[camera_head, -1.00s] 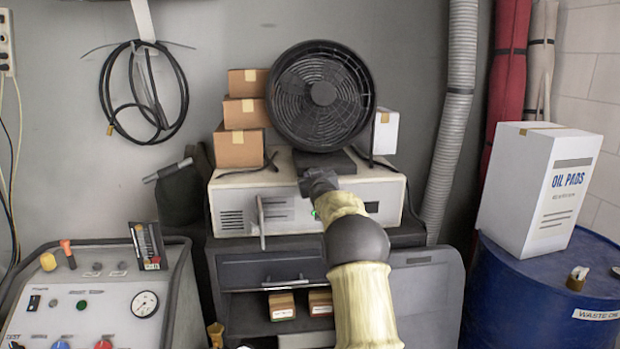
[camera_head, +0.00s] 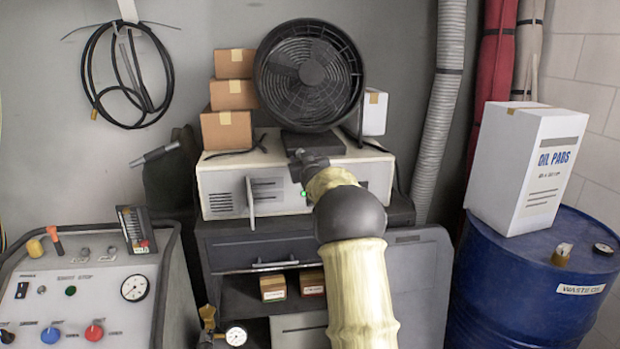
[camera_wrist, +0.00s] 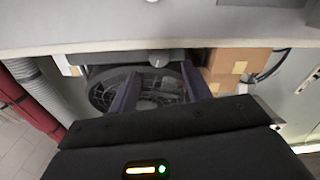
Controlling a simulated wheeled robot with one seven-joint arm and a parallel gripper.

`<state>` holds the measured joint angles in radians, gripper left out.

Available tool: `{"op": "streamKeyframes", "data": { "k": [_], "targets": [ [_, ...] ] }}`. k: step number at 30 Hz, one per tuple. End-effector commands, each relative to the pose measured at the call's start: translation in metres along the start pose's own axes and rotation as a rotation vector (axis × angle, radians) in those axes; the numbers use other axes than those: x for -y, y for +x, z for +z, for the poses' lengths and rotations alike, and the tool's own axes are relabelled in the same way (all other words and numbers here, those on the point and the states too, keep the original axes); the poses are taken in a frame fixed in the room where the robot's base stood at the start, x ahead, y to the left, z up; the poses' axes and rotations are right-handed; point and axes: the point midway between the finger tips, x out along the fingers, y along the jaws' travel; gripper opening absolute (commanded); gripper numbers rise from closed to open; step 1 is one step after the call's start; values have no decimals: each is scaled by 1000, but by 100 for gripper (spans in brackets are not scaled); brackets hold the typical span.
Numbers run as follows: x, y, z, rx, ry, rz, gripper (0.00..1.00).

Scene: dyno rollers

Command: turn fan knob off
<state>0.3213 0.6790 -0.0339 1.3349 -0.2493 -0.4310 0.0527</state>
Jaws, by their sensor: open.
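The black round fan (camera_head: 308,74) stands on a dark base on top of a light grey cabinet unit (camera_head: 230,190). The wrist view shows the fan (camera_wrist: 105,92) upside down. A small round grey knob (camera_wrist: 158,60) shows there at the fan's dark base (camera_wrist: 125,57). My gripper (camera_head: 303,160) is in front of the fan base, above the unit's front. In the wrist view my gripper (camera_wrist: 161,73) is open, its two dark fingers apart with the knob roughly between and beyond their tips. I see no contact. The head view does not show the knob clearly; my gripper covers that area.
Stacked cardboard boxes (camera_head: 232,95) stand left of the fan, and a white box (camera_head: 375,112) right of it. A pale handle (camera_head: 250,203) sticks out from the unit's front. A blue drum (camera_head: 520,270) with an oil pads box (camera_head: 525,165) stands at right.

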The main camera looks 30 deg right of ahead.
Motion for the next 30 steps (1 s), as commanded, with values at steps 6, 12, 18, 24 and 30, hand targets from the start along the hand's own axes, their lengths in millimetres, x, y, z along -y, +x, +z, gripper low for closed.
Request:
{"op": "streamKeyframes", "data": {
  "k": [6, 12, 18, 24, 30],
  "targets": [
    [0, -32, 1, -1, 1, 1, 49],
    [0, -64, 0, -1, 1, 1, 49],
    [0, -98, 0, -1, 1, 1, 49],
    [1, -130, 0, 0, 1, 0, 49],
    [1, -142, 0, 0, 0, 0, 49]
  ]
}}
